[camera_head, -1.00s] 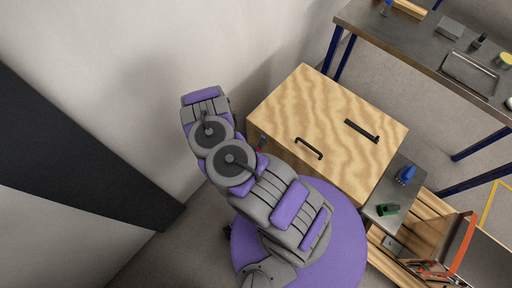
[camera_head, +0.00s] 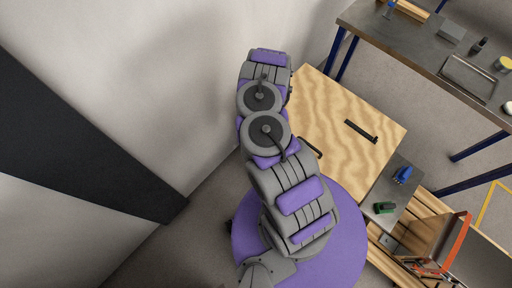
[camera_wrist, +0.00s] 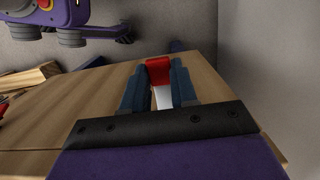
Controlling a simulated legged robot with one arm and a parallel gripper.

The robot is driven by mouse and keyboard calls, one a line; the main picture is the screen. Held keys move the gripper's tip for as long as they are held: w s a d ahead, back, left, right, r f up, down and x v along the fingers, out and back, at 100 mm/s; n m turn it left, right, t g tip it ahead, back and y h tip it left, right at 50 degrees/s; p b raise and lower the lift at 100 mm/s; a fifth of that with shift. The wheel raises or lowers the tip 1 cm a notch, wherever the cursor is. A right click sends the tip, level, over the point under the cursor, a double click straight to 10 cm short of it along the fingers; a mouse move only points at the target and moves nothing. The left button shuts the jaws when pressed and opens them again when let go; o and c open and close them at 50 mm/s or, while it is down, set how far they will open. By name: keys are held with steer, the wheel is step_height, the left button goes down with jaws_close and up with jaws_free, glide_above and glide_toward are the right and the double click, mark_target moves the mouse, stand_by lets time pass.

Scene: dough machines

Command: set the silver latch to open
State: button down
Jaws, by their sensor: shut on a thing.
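The silver latch (camera_wrist: 163,98) shows in the wrist view as a pale metal strip with a red end (camera_wrist: 158,72). It lies between the two dark blue fingers of my gripper (camera_wrist: 158,67), which is shut on it near the red end. The latch is beside the wooden box (camera_wrist: 90,105), whose pale grained face fills much of the wrist view. The head view shows the same box (camera_head: 325,115), but my arm hides the latch and my gripper there. How the latch's base is fixed is hidden.
The box has a black handle (camera_head: 310,148), partly behind my arm, and a black bar (camera_head: 361,131). A metal workbench (camera_head: 420,45) stands at upper right. Blue (camera_head: 402,174) and green (camera_head: 384,208) items sit beside the box. A pale wall (camera_head: 130,80) is close on the left.

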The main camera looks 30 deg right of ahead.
steer(key=shift+w+d+r+y, duration=0.15)
steer(key=shift+r+y, duration=0.05)
steer(key=shift+y, duration=0.1)
stand_by(0.4)
steer(key=c, duration=0.9)
jaws_free()
steer(key=d+r+p, duration=0.1)
steer(key=r+p, duration=0.1)
steer(key=r, duration=0.3)
steer(key=w+d+r+p, duration=0.1)
steer(key=r+p, duration=0.1)
steer(key=r, duration=0.4)
steer(key=d+r+p, duration=0.1)
steer(key=r+p, duration=0.1)
steer(key=r, duration=0.3)
steer(key=shift+w+d+r, duration=0.15)
steer(key=shift+d+r, duration=0.2)
steer(key=shift+r, duration=0.05)
